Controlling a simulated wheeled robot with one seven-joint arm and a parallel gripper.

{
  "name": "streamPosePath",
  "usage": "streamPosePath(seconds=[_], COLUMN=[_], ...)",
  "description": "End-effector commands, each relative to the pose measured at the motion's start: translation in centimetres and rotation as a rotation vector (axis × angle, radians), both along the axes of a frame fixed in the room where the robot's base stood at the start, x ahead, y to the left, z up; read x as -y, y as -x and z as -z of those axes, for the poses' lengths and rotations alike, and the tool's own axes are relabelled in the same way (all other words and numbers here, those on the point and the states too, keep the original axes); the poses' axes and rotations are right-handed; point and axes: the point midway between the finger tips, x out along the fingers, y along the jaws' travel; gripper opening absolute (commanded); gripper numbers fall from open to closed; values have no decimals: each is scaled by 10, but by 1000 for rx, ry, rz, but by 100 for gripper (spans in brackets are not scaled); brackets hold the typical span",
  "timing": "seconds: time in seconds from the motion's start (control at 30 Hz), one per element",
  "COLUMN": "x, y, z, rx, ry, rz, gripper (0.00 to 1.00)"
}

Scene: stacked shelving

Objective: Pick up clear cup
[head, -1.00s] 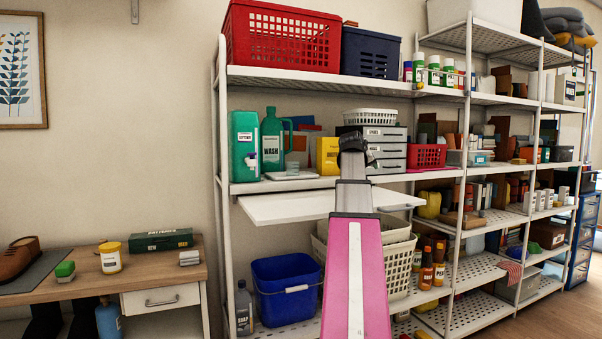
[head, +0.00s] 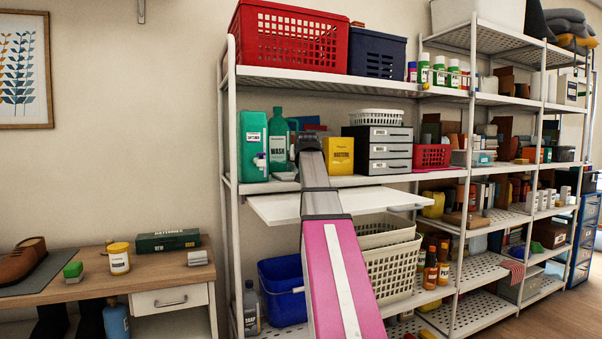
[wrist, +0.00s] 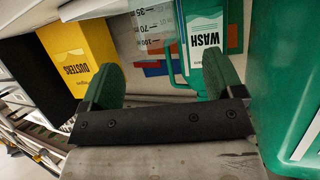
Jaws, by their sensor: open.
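The clear cup (wrist: 152,30), see-through with printed measure marks, shows at the top of the wrist view, partly cut off by the frame edge. It lies ahead of my open gripper (wrist: 163,78), roughly between the lines of its two green-padded fingers, and nothing is between the pads. I cannot make out the cup in the head view, where my arm covers part of the shelf. There my gripper (head: 306,143) is at the middle shelf, between the green WASH bottle and the yellow dusters box.
The green WASH bottle (wrist: 205,40) is close by the right finger, with a larger green container (wrist: 295,80) farther right. The yellow dusters box (wrist: 78,58) is left of the left finger. A white pull-out board (head: 275,206) juts out below the shelf.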

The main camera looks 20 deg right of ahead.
Motion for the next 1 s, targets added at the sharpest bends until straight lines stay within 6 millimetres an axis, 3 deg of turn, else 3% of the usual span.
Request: streamPosePath(seconds=[0.1,0.37,0.6,0.9,1.0], x=[5,10,20,21,21], y=[-17,-31,-60,-64,-64], z=[6,14,29,32,32], rx=[-1,-2,-2,-2,-2], ry=[1,1,1,2,2], rz=[1,0,0,0,0], gripper=[87,87,87,87,54])
